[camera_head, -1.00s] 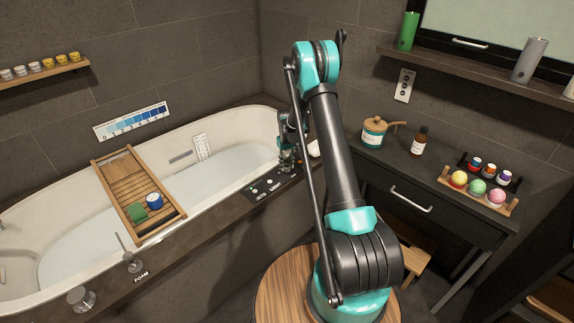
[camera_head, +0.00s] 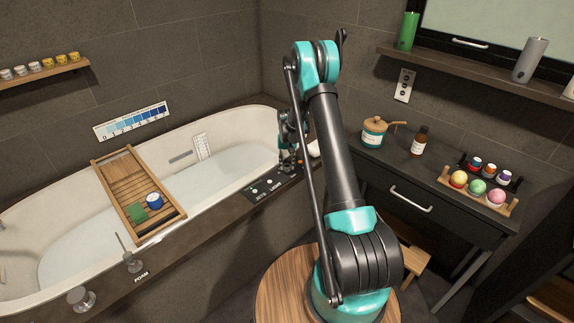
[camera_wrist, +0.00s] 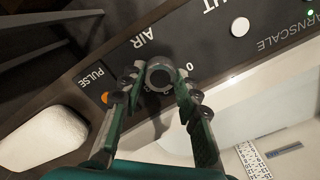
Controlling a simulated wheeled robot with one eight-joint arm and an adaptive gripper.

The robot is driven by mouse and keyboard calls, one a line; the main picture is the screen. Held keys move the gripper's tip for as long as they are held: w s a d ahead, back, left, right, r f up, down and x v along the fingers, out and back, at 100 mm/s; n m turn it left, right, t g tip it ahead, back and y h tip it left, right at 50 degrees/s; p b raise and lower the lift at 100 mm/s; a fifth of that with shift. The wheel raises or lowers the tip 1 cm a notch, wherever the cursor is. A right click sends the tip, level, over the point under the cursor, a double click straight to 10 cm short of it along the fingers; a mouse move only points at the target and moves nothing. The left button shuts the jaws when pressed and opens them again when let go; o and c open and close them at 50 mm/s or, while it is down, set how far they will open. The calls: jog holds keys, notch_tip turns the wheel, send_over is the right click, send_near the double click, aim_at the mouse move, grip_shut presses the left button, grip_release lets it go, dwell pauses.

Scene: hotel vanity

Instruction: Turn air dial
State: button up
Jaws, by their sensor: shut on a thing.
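The air dial (camera_wrist: 160,76) is a dark round knob with a grey ring-like top, in the upper middle of the wrist view. It stands on the dark control panel (camera_wrist: 120,50), beside the printed word AIR and a 0 mark. My gripper (camera_wrist: 159,84) has one finger on each side of the dial and is shut on it. In the head view my gripper (camera_head: 290,160) is over the far right end of the tub-rim panel. The dial is hard to make out there, and its pointer is not clear in the wrist view.
An orange light (camera_wrist: 105,98) by the PULSE label is close to my left finger. A white round button (camera_wrist: 240,27) is by another label. A white rounded object (camera_wrist: 42,138) lies at left. The bathtub (camera_head: 85,240) holds a wooden tray (camera_head: 110,180).

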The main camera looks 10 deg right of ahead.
aim_at(287, 165)
jog(key=shift+m, duration=1.5)
jog(key=o, duration=1.2)
jog(key=shift+c, duration=0.2)
jog(key=shift+r, duration=0.1)
notch_tip(287, 165, up, 12)
